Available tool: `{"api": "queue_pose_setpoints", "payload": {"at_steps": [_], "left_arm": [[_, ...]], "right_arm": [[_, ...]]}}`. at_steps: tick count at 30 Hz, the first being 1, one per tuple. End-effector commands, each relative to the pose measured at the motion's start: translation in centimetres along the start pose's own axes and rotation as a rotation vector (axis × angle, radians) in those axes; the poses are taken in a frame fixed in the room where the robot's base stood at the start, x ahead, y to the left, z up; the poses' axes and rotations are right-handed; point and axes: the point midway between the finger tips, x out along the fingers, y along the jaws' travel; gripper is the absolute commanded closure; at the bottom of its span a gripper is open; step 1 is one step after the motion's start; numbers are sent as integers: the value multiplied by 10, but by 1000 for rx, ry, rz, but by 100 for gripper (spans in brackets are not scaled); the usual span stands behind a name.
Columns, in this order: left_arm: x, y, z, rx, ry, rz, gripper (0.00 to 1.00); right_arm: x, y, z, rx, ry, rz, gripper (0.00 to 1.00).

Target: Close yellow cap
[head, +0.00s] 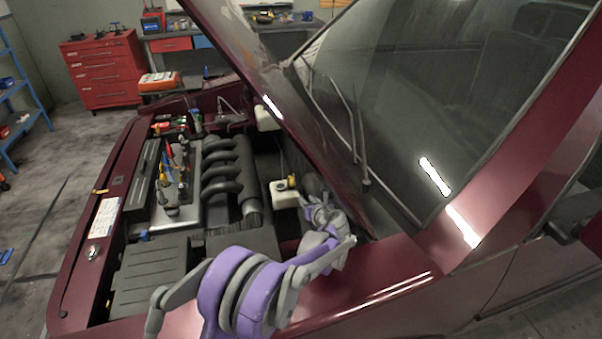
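A white tank (284,196) sits in the engine bay at the right of the engine. A small yellow cap (291,181) stands raised at its top right, beside a dark round spot (280,187) that looks like the filler opening. My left arm, purple and grey, reaches in from the bottom over the fender. My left gripper (306,200) is just right of and below the cap, close to the tank. I see no contact with the cap. The fingers are small and partly hidden, so their opening is unclear. My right gripper is not in view.
The raised maroon hood (262,75) slants above the tank, with the windshield (440,110) to the right. The engine (225,170) and a black box (150,275) lie left of my arm. A maroon fender (375,270) is below the gripper. A red tool cabinet (103,70) stands far back.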

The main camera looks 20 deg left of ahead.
Motion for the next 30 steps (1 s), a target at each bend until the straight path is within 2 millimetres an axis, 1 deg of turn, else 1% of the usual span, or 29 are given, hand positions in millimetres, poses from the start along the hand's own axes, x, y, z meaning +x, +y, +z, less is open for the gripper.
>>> {"api": "queue_pose_setpoints", "payload": {"at_steps": [3,8,11,18,22,25,30], "left_arm": [[7,-5,-1,54,-16,1,65],[22,-4,6,64,-20,3,65],[38,-3,14,62,-20,4,65],[86,-1,36,60,-20,3,65],[107,0,44,59,-19,3,65],[119,1,49,60,-20,2,65],[128,1,47,60,-19,2,65]], "right_arm": [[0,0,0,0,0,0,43],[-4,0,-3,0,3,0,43],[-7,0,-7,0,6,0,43],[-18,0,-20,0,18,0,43],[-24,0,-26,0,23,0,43],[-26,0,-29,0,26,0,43],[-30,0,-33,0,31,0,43]]}}
